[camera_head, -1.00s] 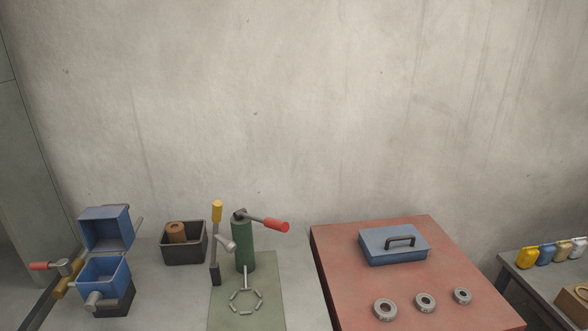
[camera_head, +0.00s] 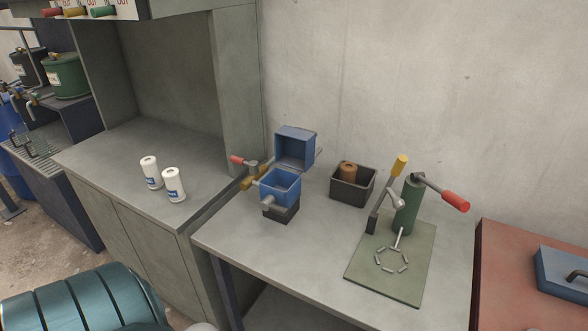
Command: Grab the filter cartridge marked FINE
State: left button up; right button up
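Two white cylinders with blue labels, which look like filter cartridges, stand upright on the grey cabinet counter at left. The left cartridge (camera_head: 151,173) is slightly farther back than the right cartridge (camera_head: 174,185). The lettering on both labels is too small to read, so I cannot tell which is marked FINE. Neither of my grippers is in view.
The cartridges stand in a grey alcove (camera_head: 165,75), with counter free around them. The grey workbench (camera_head: 300,245) holds a blue lidded box (camera_head: 280,187), a black bin (camera_head: 350,190) and a green pump (camera_head: 407,205). A teal ribbed drum (camera_head: 85,300) fills the lower left.

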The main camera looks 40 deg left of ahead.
aim_at(153, 175)
jog(key=u, duration=2.3)
jog(key=i+j, duration=0.15)
jog(key=j, duration=0.35)
jog(key=i+j+z, duration=0.1)
jog(key=j, duration=0.4)
jog(key=i+j, duration=0.15)
jog(key=j, duration=0.35)
jog(key=z, duration=0.05)
